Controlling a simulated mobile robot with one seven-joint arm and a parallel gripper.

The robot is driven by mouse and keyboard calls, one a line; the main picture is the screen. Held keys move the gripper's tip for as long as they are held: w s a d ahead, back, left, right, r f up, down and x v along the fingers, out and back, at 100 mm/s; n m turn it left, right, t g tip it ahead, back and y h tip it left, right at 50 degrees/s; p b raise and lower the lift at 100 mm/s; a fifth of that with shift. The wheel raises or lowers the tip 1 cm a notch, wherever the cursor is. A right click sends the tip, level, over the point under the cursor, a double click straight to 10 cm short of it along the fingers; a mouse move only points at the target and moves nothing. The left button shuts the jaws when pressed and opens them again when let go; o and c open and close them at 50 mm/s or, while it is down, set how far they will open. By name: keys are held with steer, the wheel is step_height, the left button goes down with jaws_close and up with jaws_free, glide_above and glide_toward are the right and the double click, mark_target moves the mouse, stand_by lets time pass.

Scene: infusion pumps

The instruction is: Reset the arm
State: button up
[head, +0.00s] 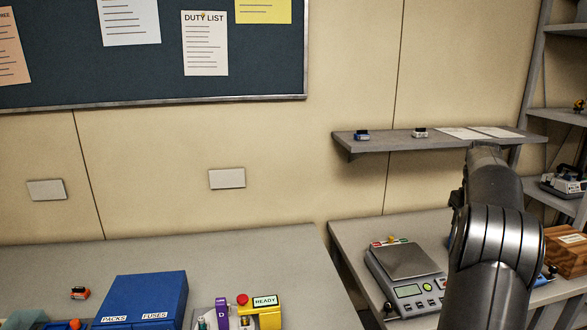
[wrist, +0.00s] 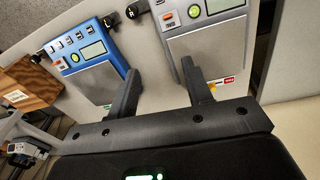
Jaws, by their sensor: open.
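My arm (head: 490,240) rises at the right of the head view, in front of the right-hand bench. My gripper's fingers cannot be made out there. In the wrist view my gripper (wrist: 160,69) is open, its two dark fingers well apart with nothing between them. Beyond them are a blue device (wrist: 90,52) at the left and a grey device (wrist: 207,45) at the right, both with displays and green buttons. The fingers overlap both in the picture; I cannot tell whether they touch.
In the head view a grey scale (head: 404,262) stands left of my arm. A wooden box (head: 566,250) is to the right. A wall shelf (head: 430,140) is behind. The left bench (head: 250,262) holds a blue box (head: 145,297) and a yellow READY device (head: 266,312).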

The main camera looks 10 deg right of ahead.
steer(key=s+a+r+t, duration=0.1)
steer(key=a+r, duration=0.2)
steer(key=a, duration=0.4)
steer(key=s+a+r, duration=0.1)
steer(key=a+r, duration=0.3)
steer(key=a, duration=0.4)
steer(key=s+a+r+t, duration=0.1)
steer(key=s+a, duration=0.4)
steer(key=a, duration=0.4)
steer(key=s+a+r+t, duration=0.1)
steer(key=s+a, duration=0.3)
steer(key=a, duration=0.5)
steer(key=s+a+f, duration=0.3)
steer(key=s+a, duration=0.1)
steer(key=s, duration=0.2)
steer(key=s+a+f+t, duration=0.1)
steer(key=s+a+f, duration=0.2)
steer(key=s+a, duration=0.1)
steer(key=s+a+f+n, duration=0.1)
steer(key=s+a+f, duration=0.2)
steer(key=s, duration=0.4)
steer(key=shift+s+a+f+t+y, duration=0.3)
steer(key=shift+a+t, duration=0.1)
steer(key=shift+a, duration=0.3)
